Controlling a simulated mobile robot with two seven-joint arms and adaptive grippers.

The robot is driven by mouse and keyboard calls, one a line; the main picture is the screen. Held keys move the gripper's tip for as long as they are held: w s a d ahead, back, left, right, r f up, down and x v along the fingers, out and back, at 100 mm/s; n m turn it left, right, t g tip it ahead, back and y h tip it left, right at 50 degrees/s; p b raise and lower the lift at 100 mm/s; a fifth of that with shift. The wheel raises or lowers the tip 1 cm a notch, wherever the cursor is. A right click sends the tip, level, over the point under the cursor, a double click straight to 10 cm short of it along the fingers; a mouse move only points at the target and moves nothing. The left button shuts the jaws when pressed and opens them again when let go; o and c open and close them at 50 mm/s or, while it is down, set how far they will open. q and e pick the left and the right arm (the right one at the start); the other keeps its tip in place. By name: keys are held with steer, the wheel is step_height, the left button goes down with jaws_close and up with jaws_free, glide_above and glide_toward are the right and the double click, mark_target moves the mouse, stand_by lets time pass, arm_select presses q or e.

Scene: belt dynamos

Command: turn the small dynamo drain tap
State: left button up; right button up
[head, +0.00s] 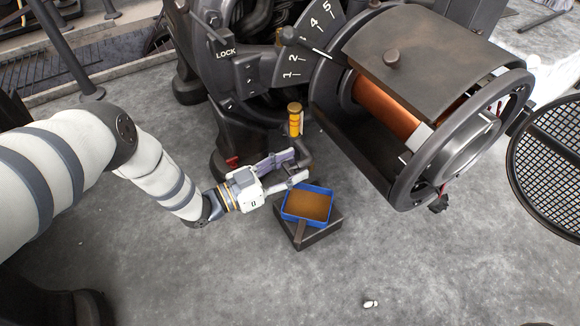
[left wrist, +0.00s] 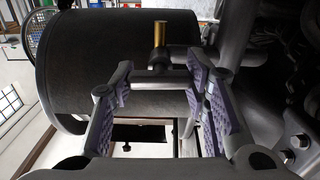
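A small fitting with an amber body and brass top (head: 295,118) stands by a dark elbow pipe low on the dynamo. In the left wrist view, a brass-coloured upright piece (left wrist: 160,34) rises just beyond the fingers; it appears to be part of the drain tap. My left gripper (head: 297,167) is open, its purple-padded fingers spread around the space just below the pipe elbow. In the left wrist view the gripper (left wrist: 160,76) has a wide gap, with a grey bar crossing near its tips. I cannot tell whether they touch. My right gripper is out of view.
A blue tray (head: 287,211) with brown contents sits on a dark block (head: 320,233) just below the gripper. The dynamo drum (head: 425,60) with copper winding overhangs on the right. A round mesh guard (head: 550,160) stands further right. Grey floor in front is mostly clear.

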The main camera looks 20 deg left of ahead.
arm_select(q)
steer(key=n+b, duration=0.1)
steer(key=n, duration=0.4)
steer(key=shift+a+f+n, duration=0.1)
steer(key=shift+n, duration=0.2)
steer(key=o, duration=1.2)
steer(key=v, duration=1.2)
